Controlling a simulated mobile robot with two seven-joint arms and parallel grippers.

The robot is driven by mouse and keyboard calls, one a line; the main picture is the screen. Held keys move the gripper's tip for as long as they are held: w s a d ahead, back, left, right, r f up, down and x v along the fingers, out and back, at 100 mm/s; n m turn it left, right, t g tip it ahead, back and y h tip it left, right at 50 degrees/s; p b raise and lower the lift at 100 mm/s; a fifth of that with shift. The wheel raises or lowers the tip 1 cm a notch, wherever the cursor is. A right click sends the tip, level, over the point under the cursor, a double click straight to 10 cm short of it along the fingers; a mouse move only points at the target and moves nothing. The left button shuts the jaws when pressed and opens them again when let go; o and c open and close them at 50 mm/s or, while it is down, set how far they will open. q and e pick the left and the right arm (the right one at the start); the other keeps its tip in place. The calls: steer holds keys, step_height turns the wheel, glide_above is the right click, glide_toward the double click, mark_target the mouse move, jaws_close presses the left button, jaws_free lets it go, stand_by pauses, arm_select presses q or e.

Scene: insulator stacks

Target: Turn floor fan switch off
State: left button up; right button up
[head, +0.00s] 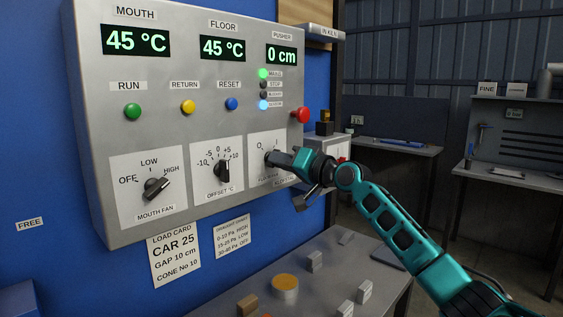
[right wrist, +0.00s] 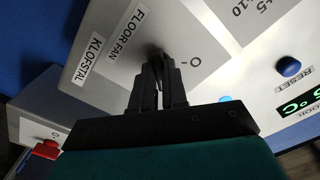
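The floor fan switch (head: 269,157) is a black knob on a white plate at the lower right of the grey control panel (head: 85,60), with O and I marks above it. My right gripper (head: 274,158) reaches it from the right, and its dark fingers cover most of the knob. In the right wrist view, the two fingers (right wrist: 158,68) close around the switch (right wrist: 157,52) with only a narrow gap between them, beside the FLOOR FAN label (right wrist: 127,35). Which mark the knob points to is hidden. My left gripper is not in view.
The mouth fan knob (head: 156,187) and offset knob (head: 222,170) sit left of the switch. A red button (head: 301,115) sticks out at the panel's right edge. Below, a grey table (head: 330,255) holds small blocks and a round orange-topped piece (head: 285,284).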

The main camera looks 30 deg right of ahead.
jaws_close()
steer(key=shift+f, duration=0.1)
steer(key=shift+d+n+b, duration=0.1)
steer(key=shift+n+b, duration=2.95)
steer(key=shift+n, duration=4.95)
steer(key=o, duration=0.5)
jaws_free()
